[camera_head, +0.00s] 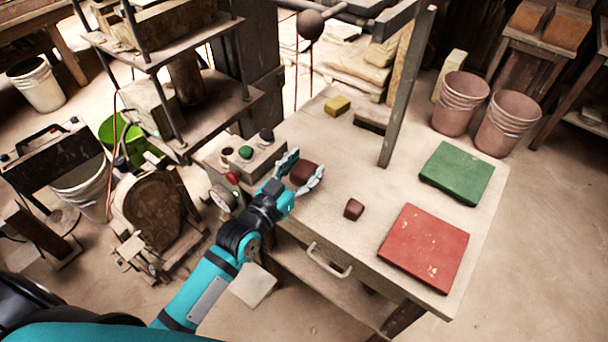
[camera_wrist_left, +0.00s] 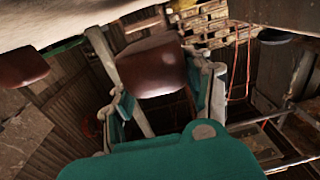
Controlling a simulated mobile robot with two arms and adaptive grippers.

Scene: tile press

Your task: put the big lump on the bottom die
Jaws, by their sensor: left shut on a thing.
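My left gripper (camera_head: 304,176) is shut on the big lump (camera_head: 303,172), a dark reddish-brown block, over the near left part of the table. The big lump also shows between the fingers in the left wrist view (camera_wrist_left: 158,68). Whether it touches the tabletop is hard to tell. A smaller brown lump (camera_head: 354,209) lies on the table to the right of the gripper. The press (camera_head: 215,105) stands at the upper left, with stacked plates on posts; I cannot clearly make out which part is the bottom die. My right gripper is not in view.
The pale table (camera_head: 330,150) carries a red slab (camera_head: 424,247), a green slab (camera_head: 457,173) and a yellow block (camera_head: 337,106). A button box (camera_head: 255,158) sits between press and gripper. A grey post (camera_head: 405,90) rises from the table's far side. The tabletop's middle is clear.

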